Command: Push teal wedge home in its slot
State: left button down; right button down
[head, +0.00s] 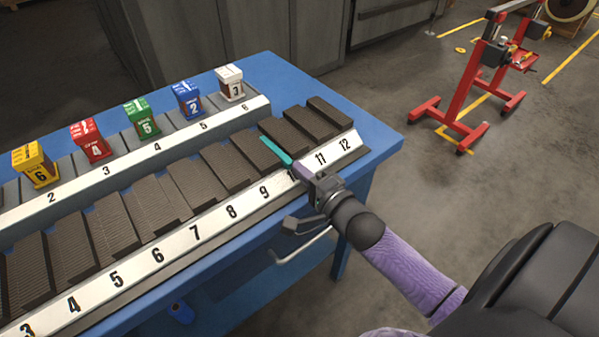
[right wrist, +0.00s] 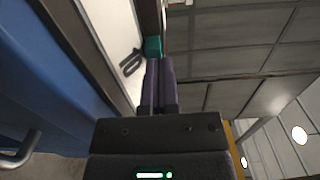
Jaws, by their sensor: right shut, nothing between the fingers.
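The teal wedge (head: 276,151) lies lengthwise among the dark ribbed blocks of the front row, in line with the slot numbered 10. In the right wrist view its near end (right wrist: 152,46) shows just ahead of my fingertips. My right gripper (head: 299,170) is shut and empty, its purple fingers pointing at the wedge's near end over the white numbered strip (head: 216,218). The fingertips (right wrist: 157,62) appear to touch that end or sit very close to it. How deep the wedge sits cannot be told. My left gripper is not in view.
Dark blocks (head: 306,123) flank the wedge on both sides. Several coloured boxes, such as the green one (head: 142,119), stand on the back row. The blue table (head: 385,140) has bare room at its right end. A red stand (head: 465,100) is on the floor beyond.

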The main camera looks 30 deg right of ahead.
aim_at(291, 163)
jog(key=shift+w, duration=0.3)
jog(key=shift+w+a, duration=0.15)
jog(key=shift+w, duration=1.25)
jog(key=shift+s, duration=0.1)
